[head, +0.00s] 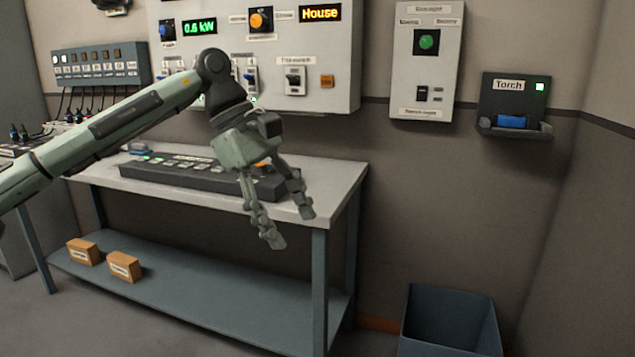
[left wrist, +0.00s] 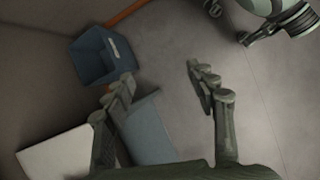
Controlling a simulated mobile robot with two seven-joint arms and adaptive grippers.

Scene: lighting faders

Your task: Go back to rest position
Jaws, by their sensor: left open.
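My left gripper (head: 292,229) hangs in front of the right end of the table (head: 331,190), pointing down and to the right. Its fingers are apart with nothing between them. In the left wrist view the same open gripper (left wrist: 165,92) looks down toward the floor. A dark fader console (head: 200,178) lies on the table behind the gripper, partly hidden by it.
A blue bin (head: 450,322) stands on the floor right of the table; it also shows in the left wrist view (left wrist: 101,57). Two small boxes (head: 124,266) sit on the lower shelf. A control panel (head: 335,60) and a torch holder (head: 514,105) are on the wall.

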